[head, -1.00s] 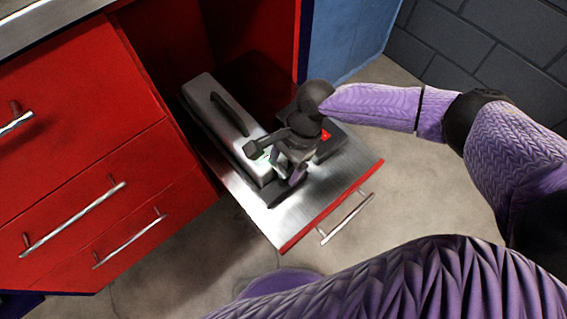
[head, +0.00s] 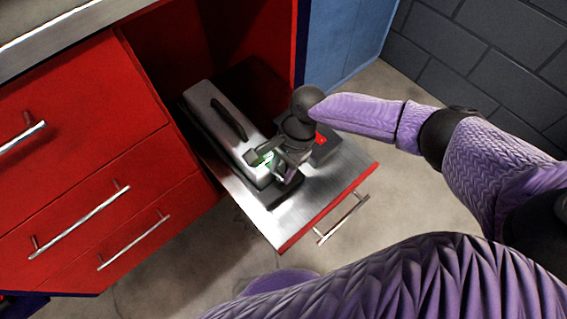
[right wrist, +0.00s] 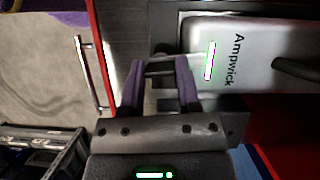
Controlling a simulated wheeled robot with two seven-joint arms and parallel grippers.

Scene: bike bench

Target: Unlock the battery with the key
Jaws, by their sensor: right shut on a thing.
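The battery (head: 203,97) is a long grey case with a black handle and a lit green strip. It lies on the metal pull-out shelf (head: 282,228), and its "Ampwick" lettering shows in the right wrist view (right wrist: 228,72). My right gripper (right wrist: 158,78) is at the battery's near end. It is shut on a small metallic piece (right wrist: 160,68), which looks like the key. The piece points toward the battery's end; I cannot tell whether it is inside a lock. The lock is hidden behind the gripper. My left gripper is not in view.
The shelf has a red front edge and a bar handle (head: 342,218). Red drawers (head: 85,205) stand left, a blue cabinet (head: 345,40) behind. The floor right of the shelf is clear.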

